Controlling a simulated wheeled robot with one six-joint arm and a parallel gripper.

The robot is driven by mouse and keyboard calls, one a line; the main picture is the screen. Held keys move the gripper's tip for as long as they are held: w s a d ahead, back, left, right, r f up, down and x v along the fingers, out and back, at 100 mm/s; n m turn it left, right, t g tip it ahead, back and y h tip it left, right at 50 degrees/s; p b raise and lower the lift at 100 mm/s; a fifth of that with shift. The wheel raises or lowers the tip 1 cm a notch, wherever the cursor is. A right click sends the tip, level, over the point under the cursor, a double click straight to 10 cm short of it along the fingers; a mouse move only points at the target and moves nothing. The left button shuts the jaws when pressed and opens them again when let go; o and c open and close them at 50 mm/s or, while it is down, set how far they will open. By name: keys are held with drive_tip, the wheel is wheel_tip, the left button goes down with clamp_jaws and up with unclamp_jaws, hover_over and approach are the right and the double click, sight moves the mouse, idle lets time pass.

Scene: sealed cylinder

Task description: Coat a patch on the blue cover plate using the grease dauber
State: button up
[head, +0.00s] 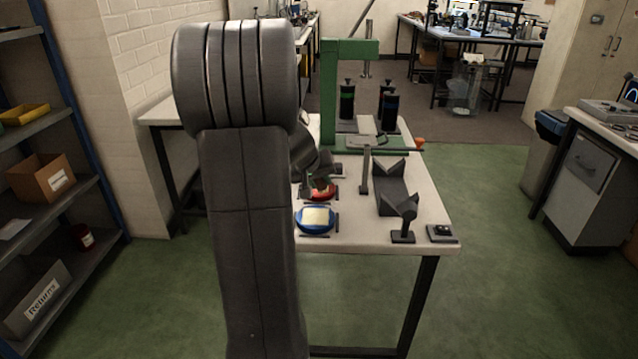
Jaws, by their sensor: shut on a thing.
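The blue cover plate (300,225) is a round blue disc lying near the front left of the table, with a pale cream square area on its top. A red round plate (331,191) lies just behind it. My gripper (318,183) is just above the red plate, behind and apart from the blue plate. It is dark, small and partly hidden by my own arm. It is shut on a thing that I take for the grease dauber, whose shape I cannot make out.
The pale table (350,238) also bears a dark V-shaped cradle (388,195), a grey post (365,170), a small dark block (441,233) and a green press frame (329,90) with dark cylinders (388,105) behind. Shelves (70,200) stand left.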

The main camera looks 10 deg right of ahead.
drive_tip(key=shift+r+p, duration=0.7)
drive_tip(key=shift+r, duration=0.55)
drive_tip(key=shift+w, duration=0.1)
